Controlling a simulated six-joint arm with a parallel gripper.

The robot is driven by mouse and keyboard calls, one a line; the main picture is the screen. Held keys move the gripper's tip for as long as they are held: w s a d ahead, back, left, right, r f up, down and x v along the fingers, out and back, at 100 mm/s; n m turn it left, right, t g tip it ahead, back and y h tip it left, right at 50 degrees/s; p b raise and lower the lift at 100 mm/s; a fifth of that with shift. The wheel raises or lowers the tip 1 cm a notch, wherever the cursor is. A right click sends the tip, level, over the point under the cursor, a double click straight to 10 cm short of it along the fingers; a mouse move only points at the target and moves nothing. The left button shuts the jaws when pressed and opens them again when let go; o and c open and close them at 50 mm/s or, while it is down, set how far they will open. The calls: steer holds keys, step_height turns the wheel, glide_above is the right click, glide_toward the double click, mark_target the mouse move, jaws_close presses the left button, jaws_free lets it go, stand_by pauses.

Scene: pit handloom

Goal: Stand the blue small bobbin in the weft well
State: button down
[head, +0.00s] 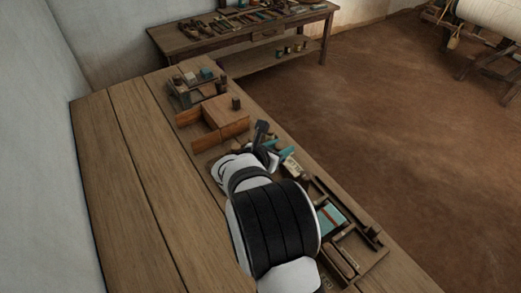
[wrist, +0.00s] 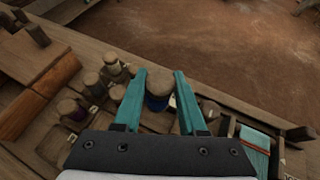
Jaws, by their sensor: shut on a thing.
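My gripper (wrist: 160,80) has teal fingers, one on each side of the blue small bobbin (wrist: 157,103), and is shut on it. The bobbin has a pale wooden top and blue thread, and looks roughly upright in the wrist view. Its lower end is hidden, so I cannot tell whether it touches anything below. In the head view my gripper (head: 275,150) is over the bench's right side, and the arm hides the bobbin. I cannot tell for sure which compartment is the weft well.
Several other bobbins, one with purple thread (wrist: 72,109), stand left of my gripper. A compartmented tray (head: 374,262) with a teal-covered item (head: 331,218) lies to the right. A wooden box (head: 226,110) stands farther along the bench. The bench's left side (head: 135,180) is clear.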

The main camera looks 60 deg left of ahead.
steer(key=shift+d+r, duration=0.3)
steer(key=s+a+f, duration=0.1)
steer(key=s, duration=0.5)
step_height(320, 180, down, 10)
steer(key=shift+a+r, duration=0.1)
steer(key=shift+r, duration=0.15)
steer(key=shift+c, duration=2.4)
jaws_free()
steer(key=shift+f, duration=0.15)
